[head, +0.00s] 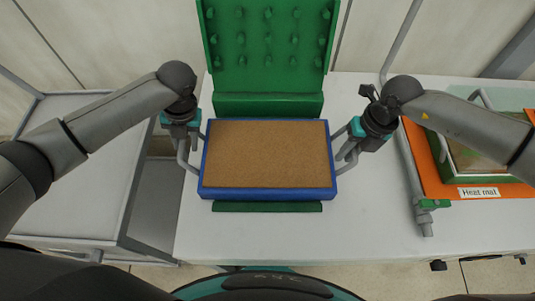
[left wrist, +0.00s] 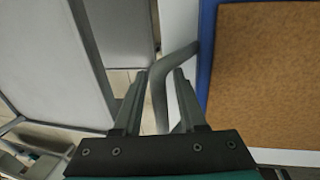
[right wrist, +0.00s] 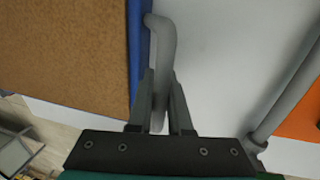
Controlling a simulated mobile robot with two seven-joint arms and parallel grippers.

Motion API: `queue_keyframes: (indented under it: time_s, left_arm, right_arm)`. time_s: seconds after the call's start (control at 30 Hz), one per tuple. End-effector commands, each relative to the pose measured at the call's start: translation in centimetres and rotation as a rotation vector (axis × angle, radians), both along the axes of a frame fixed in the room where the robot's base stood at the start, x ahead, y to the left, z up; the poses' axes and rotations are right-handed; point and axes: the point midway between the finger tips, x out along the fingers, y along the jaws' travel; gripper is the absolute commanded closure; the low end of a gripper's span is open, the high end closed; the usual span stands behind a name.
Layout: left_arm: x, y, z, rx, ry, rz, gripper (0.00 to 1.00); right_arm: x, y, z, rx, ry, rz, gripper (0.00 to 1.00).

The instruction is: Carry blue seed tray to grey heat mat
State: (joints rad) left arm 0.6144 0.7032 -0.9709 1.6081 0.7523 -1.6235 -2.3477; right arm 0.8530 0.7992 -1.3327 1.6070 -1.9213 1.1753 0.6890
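The blue seed tray (head: 268,194), filled with brown soil, lies level in the middle of the white table, over a green base. A bent grey handle sticks out on each side. My left gripper (left wrist: 160,72) has its fingers on either side of the left handle (left wrist: 158,100), with gaps showing. My right gripper (right wrist: 161,72) is closed on the right handle (right wrist: 165,40). The label "Heat mat" (head: 479,192) sits on an orange panel (head: 432,180) at the right. I see no clearly grey mat; my right arm hides part of that area.
A green pegged panel (head: 267,50) stands upright behind the tray. A green-edged tray (head: 468,178) lies on the orange panel. A grey rail (head: 416,190) runs between the blue tray and the panel. A grey-white cart (head: 75,185) stands at the left.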

Motion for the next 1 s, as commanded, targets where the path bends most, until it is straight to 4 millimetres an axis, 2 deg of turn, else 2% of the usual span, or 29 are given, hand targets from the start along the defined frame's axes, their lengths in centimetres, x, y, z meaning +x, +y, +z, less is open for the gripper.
queue_keyframes:
  time_s: [0.03, 0.1, 0.33, 1.0]
  left_arm:
    - [0.01, -0.01, 0.02, 0.000, 0.000, 0.000, 0.66]
    - [0.01, -0.01, 0.03, 0.000, 0.000, 0.000, 0.74]
    - [0.01, -0.02, 0.04, 0.000, 0.000, 0.000, 1.00]
    - [0.04, -0.01, 0.07, 0.000, -0.001, 0.000, 1.00]
  right_arm:
    - [0.00, 0.00, 0.02, 0.000, 0.000, 0.000, 0.93]
    - [0.00, -0.01, 0.03, 0.000, 0.000, 0.000, 1.00]
    - [0.01, -0.01, 0.05, 0.000, 0.000, -0.001, 1.00]
    - [0.04, -0.02, 0.10, 0.001, -0.001, -0.001, 1.00]
